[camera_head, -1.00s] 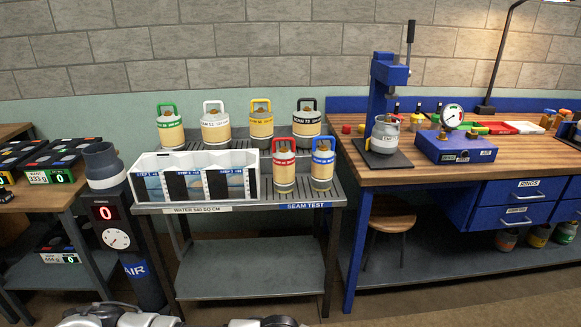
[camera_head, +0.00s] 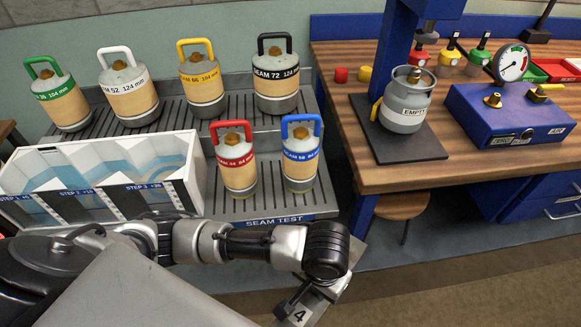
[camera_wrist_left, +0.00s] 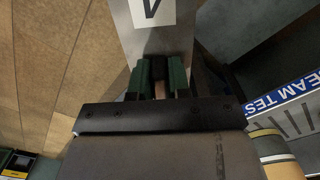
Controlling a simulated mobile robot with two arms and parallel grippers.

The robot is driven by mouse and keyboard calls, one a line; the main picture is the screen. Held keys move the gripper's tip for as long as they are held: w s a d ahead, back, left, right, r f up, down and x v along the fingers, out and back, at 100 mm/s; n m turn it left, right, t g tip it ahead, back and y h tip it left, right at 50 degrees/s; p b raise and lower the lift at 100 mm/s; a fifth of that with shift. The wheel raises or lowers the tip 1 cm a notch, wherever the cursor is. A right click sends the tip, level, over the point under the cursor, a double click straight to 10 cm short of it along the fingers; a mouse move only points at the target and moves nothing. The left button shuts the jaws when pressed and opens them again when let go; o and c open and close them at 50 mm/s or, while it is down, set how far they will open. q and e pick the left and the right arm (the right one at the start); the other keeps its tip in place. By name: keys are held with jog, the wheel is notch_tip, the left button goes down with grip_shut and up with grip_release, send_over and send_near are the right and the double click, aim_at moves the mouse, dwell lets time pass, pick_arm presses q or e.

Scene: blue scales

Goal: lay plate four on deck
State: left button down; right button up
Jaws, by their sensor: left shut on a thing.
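Plate four (camera_head: 298,313) is a flat grey metal plate with a white label reading 4, at the bottom middle of the head view. My left gripper (camera_head: 318,286) is shut on it and holds it in the air in front of the SEAM TEST bench. In the left wrist view, the dark green fingers of the left gripper (camera_wrist_left: 160,80) clamp the edge of plate four (camera_wrist_left: 153,38), whose label shows upside down. My left arm hides part of the plate in the head view. I cannot tell which surface is the deck. My right gripper is not in view.
The slatted SEAM TEST bench (camera_head: 283,211) holds several handled cylinders and a white divided tank (camera_head: 180,192). A wooden workbench (camera_head: 345,130) at right carries a grey EMPTY cylinder (camera_head: 405,100) on a dark plate and a blue gauge box (camera_head: 510,120). A stool stands below.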

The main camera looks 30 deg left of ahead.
aim_at(320, 210)
pick_arm(q)
jog(key=shift+w+r, duration=0.2)
jog(key=shift+w, duration=0.35)
jog(key=shift+w+a+r, duration=0.3)
jog(key=shift+w+a, duration=0.3)
jog(key=shift+a, duration=0.05)
jog(key=shift+w+a+r, duration=0.3)
jog(key=shift+w+a, duration=0.25)
jog(key=shift+a, duration=0.05)
jog(key=w+a, duration=0.2)
jog(key=w, duration=0.1)
jog(key=w+a+r, duration=0.1)
jog(key=w, duration=0.2)
jog(key=w+a, duration=0.2)
jog(key=w, duration=0.2)
jog(key=shift+a+r, duration=0.15)
jog(key=shift+a, duration=0.2)
jog(key=shift+w+d, duration=0.15)
jog(key=shift+w, duration=0.4)
jog(key=w, duration=0.2)
jog(key=shift+w+d, duration=0.3)
jog(key=shift+w+f, duration=0.3)
jog(key=shift+f, duration=0.35)
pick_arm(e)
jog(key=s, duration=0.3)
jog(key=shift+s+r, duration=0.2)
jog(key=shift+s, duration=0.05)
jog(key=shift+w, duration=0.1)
